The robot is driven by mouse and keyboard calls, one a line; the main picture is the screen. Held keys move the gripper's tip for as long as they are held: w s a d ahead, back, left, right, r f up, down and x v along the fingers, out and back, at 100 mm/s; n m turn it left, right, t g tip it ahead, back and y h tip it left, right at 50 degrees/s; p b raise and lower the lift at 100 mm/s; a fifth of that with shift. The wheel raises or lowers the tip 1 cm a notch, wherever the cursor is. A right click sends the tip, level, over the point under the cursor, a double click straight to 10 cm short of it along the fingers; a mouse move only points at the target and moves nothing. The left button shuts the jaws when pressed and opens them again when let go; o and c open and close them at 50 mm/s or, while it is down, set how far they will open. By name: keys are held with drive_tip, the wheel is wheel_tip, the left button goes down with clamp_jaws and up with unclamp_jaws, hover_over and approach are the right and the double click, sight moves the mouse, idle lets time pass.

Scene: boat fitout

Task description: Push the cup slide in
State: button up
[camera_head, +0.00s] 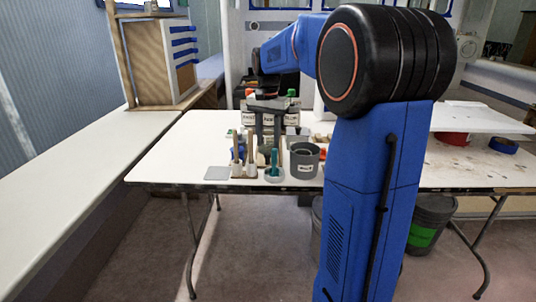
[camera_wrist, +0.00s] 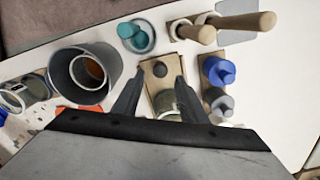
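In the wrist view, a tan board (camera_wrist: 149,67) with a dark round knob (camera_wrist: 160,70) lies below my gripper (camera_wrist: 160,76). I take this board to be the cup slide, but its label is not readable. A greenish round cup or jar (camera_wrist: 166,103) sits toward its near end, partly hidden by the gripper body. The two fingers are apart, one on each side of the board, with nothing visible held. Whether they touch it I cannot tell. In the head view, my gripper (camera_head: 268,138) points down over the worktable, and the slide cannot be made out there.
A grey cup (camera_head: 304,160) stands right of the gripper on the white table (camera_head: 180,165). A teal item in a dish (camera_head: 274,172) and wooden-handled tools (camera_head: 237,160) stand close in front. In the wrist view, a blue knobbed piece (camera_wrist: 218,70) is right of the fingers.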

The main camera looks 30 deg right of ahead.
sight(268, 152)
drive_tip(key=shift+f, duration=2.9)
